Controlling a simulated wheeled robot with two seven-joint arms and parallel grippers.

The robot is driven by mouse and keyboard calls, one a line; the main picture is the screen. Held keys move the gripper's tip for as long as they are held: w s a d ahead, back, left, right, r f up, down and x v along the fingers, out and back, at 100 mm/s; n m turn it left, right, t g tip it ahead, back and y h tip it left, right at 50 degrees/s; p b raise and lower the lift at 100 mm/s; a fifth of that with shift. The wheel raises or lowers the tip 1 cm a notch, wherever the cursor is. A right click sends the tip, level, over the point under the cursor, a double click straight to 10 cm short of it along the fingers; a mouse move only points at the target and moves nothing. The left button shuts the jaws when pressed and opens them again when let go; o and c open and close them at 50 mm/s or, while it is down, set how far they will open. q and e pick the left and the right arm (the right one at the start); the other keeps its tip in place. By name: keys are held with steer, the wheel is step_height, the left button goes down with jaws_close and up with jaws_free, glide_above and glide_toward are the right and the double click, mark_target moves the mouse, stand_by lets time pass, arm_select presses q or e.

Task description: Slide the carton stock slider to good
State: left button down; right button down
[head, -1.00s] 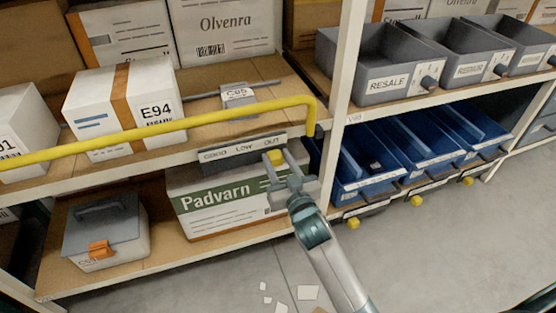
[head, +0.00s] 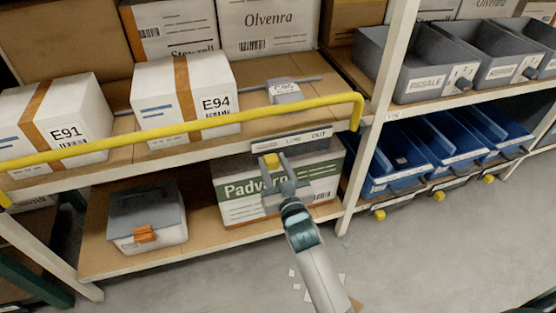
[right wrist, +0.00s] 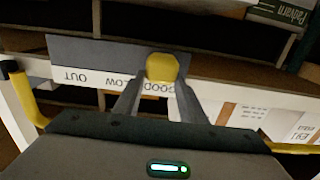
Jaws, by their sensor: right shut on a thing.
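The carton stock slider (head: 290,147) is a grey plate on the shelf's front edge, with a white strip lettered GOOD, LOW, OUT. The lettering also shows, upside down, in the right wrist view (right wrist: 85,78). Its yellow knob (head: 271,160) is below the strip's left end, by GOOD. In the right wrist view the knob (right wrist: 162,68) lines up with the word GOOD. My right gripper (head: 280,172) is shut on the knob, coming from the front and below. The left gripper is not in view.
A yellow rail (head: 190,130) runs along the shelf front just above the slider. A Padvarn carton (head: 235,205) stands on the lower shelf behind my gripper. A white upright (head: 372,130) and blue bins (head: 405,160) are to the right. The floor in front is open.

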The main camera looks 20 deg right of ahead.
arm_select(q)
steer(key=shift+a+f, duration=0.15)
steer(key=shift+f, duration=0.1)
arm_select(e)
steer(key=shift+a, duration=0.35)
steer(key=c, duration=1.4)
jaws_free()
steer(key=shift+o, duration=1.4)
steer(key=shift+a, duration=0.2)
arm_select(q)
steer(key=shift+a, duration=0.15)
arm_select(e)
steer(key=shift+d, duration=0.1)
